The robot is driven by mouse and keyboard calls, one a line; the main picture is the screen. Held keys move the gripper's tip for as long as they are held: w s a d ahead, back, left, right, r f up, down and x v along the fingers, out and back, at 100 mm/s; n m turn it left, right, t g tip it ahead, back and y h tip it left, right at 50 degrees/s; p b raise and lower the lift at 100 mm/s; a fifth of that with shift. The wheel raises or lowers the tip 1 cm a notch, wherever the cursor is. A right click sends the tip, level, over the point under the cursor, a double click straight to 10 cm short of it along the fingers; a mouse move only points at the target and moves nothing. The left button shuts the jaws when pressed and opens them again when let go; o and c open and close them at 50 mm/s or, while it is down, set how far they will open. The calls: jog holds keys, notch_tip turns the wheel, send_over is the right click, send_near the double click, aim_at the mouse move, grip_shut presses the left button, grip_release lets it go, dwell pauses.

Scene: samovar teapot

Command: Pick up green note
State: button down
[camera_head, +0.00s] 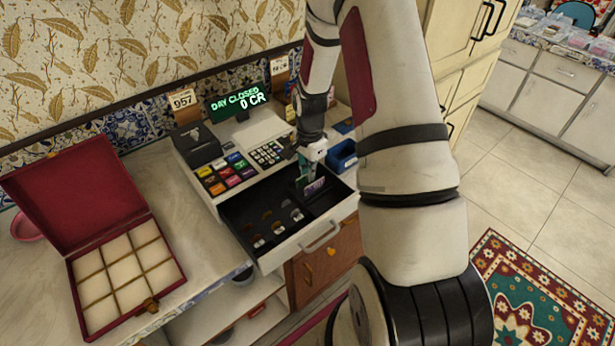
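The cash register's drawer (293,243) is pulled open, with a black tray inside. My gripper (306,173) points down into the right rear part of the drawer. A small green-teal patch shows by the fingertips; I cannot tell whether it is the green note or part of the fingers. A purple note (315,187) lies in the drawer just below the gripper. Several coins lie in the tray's front and middle compartments. The fingers are too small and partly hidden, so I cannot tell whether they are open or shut on something.
The cash register (258,131) has coloured keys and a display (237,102) reading "DAY CLOSED 0 CR". An open red box (126,272) with empty compartments stands at the left on the counter. A blue container (343,156) sits right of the drawer. A patterned rug (535,305) lies on the floor.

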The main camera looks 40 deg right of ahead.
notch_tip(320, 180, up, 9)
jog(key=shift+r+b, duration=0.1)
jog(key=shift+b, duration=0.5)
notch_tip(320, 180, up, 6)
jog(key=shift+f+p, duration=0.1)
jog(key=shift+p, duration=0.7)
